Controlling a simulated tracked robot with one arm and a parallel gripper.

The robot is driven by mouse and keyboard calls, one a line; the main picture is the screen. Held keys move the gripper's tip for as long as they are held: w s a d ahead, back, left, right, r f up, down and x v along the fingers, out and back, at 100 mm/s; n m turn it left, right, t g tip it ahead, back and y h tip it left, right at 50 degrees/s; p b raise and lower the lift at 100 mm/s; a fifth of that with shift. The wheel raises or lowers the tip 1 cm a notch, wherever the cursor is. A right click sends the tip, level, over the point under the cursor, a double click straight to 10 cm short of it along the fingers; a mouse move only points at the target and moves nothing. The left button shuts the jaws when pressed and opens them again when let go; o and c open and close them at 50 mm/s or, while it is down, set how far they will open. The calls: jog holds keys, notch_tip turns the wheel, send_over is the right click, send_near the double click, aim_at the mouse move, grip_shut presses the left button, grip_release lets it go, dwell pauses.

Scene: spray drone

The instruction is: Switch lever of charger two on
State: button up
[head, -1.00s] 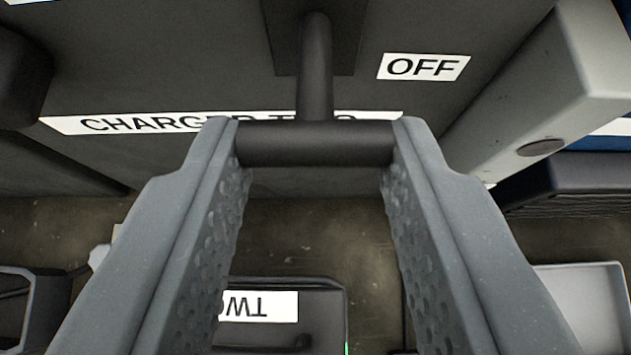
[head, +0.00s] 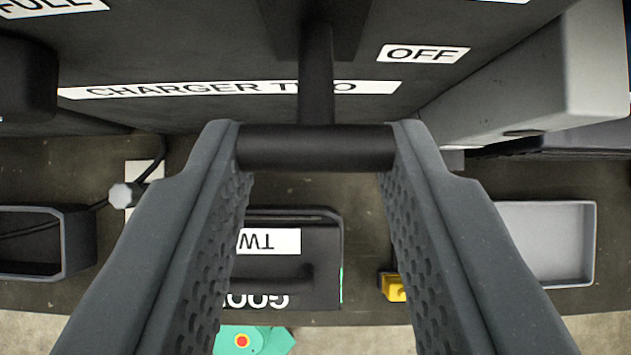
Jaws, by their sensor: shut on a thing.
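The lever of charger two is a dark T-shaped handle, with its crossbar (head: 316,148) spanning between the fingertips of my gripper (head: 316,146). My gripper is shut on the crossbar, one finger at each end. The lever's stem runs up to a dark slot plate on the charger's face. The charger (head: 200,60) is a dark panel with a white "CHARGER TWO" label (head: 230,89), partly covered by the stem. An "OFF" label (head: 423,53) is right of the stem. No "ON" label is readable.
Below are a black battery-like box (head: 290,255) with an upside-down "TW" label, a grey tray (head: 548,243), a yellow item (head: 393,287), a dark open holder (head: 45,243) and a teal object (head: 255,340). A light grey block (head: 580,70) projects at right.

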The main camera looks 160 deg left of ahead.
jog(key=shift+a, duration=0.1)
jog(key=o, duration=1)
jog(key=shift+s+d+r, duration=0.2)
jog(key=shift+d+r, duration=0.2)
jog(key=shift+r, duration=0.05)
jog(key=b+v, duration=0.1)
jog(key=v, duration=1.1)
jog(key=shift+s+d+r+b, duration=0.1)
jog(key=shift+s+r+b, duration=0.05)
jog(key=shift+b, duration=0.2)
